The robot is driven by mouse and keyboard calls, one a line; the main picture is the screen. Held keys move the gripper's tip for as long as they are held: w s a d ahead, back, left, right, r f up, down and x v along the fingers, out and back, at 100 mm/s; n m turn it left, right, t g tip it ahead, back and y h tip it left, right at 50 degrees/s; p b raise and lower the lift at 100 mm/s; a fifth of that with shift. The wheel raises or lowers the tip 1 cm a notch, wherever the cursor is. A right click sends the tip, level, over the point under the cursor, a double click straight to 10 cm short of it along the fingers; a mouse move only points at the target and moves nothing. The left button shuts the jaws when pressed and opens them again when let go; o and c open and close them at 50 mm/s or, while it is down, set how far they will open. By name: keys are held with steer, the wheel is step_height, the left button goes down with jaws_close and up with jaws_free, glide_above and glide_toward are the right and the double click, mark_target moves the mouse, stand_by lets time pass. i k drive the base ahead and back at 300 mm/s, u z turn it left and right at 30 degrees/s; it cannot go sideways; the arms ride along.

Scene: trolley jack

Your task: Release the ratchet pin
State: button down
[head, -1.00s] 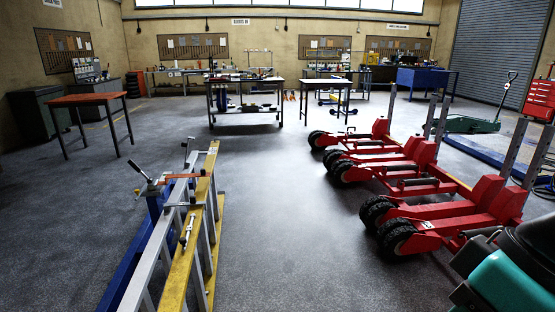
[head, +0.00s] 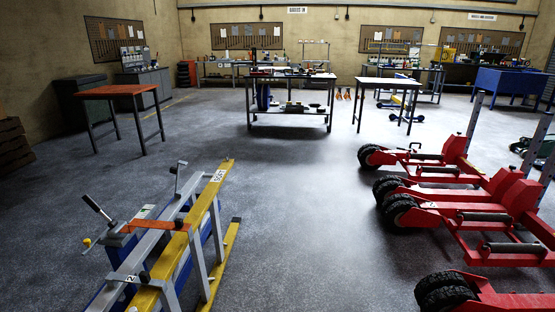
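Red wheeled trolley jacks stand along the right side. The farther one (head: 452,150) has black tyres and a grey roller. A second one (head: 490,195) stands nearer, with twin black tyres at its left end. A third (head: 510,302) is cut off at the bottom right. Grey perforated uprights rise from them, one at the far jack (head: 474,122) and another at the right edge (head: 537,146). I cannot make out a ratchet pin on any of them. My gripper is not in view.
A yellow, grey and blue frame (head: 215,200) with levers stands at the lower left. An orange-topped table (head: 118,91) is at the left, a dark workbench (head: 291,77) at the back centre. Grey floor (head: 300,215) lies clear between the frame and the jacks.

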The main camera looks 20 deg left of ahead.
mark_target(87, 242)
steer(key=u, duration=0.2)
steer(key=i, duration=1.65)
steer(key=u, duration=1.25)
steer(key=i, duration=1)
steer(key=u, duration=1.5)
steer(key=i, duration=0.65)
steer(key=u, duration=0.3)
